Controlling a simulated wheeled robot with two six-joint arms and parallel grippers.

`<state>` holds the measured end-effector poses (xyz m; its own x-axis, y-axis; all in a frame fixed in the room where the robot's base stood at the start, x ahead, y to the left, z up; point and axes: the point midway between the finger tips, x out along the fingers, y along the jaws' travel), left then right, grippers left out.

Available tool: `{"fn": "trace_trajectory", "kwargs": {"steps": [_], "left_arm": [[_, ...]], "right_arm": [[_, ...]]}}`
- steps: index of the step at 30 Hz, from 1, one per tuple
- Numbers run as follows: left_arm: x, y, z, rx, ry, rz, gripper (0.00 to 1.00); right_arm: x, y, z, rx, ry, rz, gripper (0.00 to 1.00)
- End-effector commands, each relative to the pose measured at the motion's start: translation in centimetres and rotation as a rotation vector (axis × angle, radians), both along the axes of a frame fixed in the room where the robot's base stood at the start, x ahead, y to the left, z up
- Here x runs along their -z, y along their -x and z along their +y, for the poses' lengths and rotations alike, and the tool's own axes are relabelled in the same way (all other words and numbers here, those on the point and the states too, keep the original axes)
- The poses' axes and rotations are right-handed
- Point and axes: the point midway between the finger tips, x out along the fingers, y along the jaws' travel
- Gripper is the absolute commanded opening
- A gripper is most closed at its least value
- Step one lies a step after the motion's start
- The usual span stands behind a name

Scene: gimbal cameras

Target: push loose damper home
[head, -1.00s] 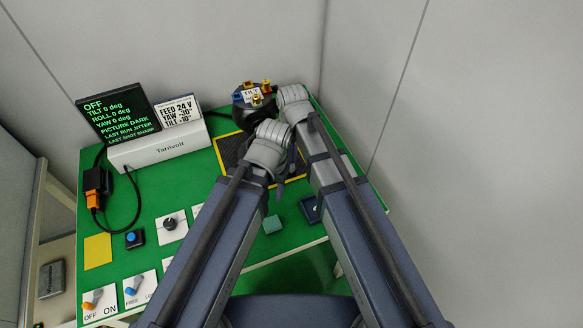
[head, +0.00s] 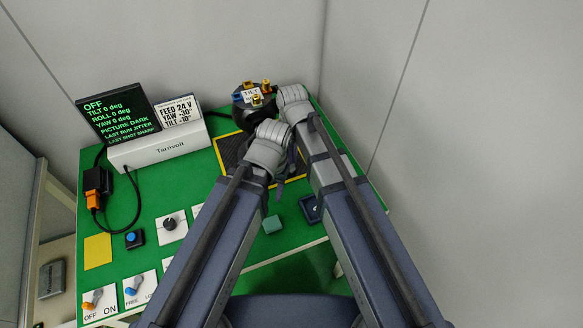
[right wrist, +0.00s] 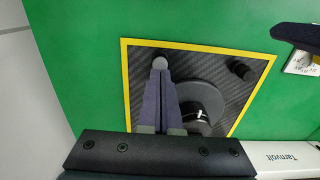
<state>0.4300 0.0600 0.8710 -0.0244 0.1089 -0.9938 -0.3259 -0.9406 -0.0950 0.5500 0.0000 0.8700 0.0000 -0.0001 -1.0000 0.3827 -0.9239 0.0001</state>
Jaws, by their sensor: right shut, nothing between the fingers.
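The carbon-patterned pad (right wrist: 140,90) with a yellow rim lies on the green table. In the right wrist view it carries a damper with a pale grey top (right wrist: 160,63) and another, dark damper (right wrist: 243,71). My right gripper (right wrist: 162,78) is shut and empty. Its tips overlap the lower edge of the pale-topped damper; whether they touch it I cannot tell. The black gimbal hub (right wrist: 203,98) is beside the fingers. The gimbal (head: 254,95) also shows at the back in the head view.
A black screen (head: 115,113) reading OFF stands at the back left above the white Tarnvolt box (head: 160,148). A teal block (head: 272,224) lies near the front. Switches and a knob (head: 169,224) occupy the left front. Walls close off the back and right.

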Motion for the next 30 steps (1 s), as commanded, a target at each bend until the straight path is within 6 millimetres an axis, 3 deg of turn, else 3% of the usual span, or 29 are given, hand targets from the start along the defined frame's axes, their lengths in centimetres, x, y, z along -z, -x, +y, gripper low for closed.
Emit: {"fn": "trace_trajectory", "kwargs": {"steps": [30], "left_arm": [[1.4, 0.0, 0.0, 0.0, 0.0, 0.0, 0.52]], "right_arm": [[1.4, 0.0, 0.0, 0.0, 0.0, 0.0, 0.0]]}}
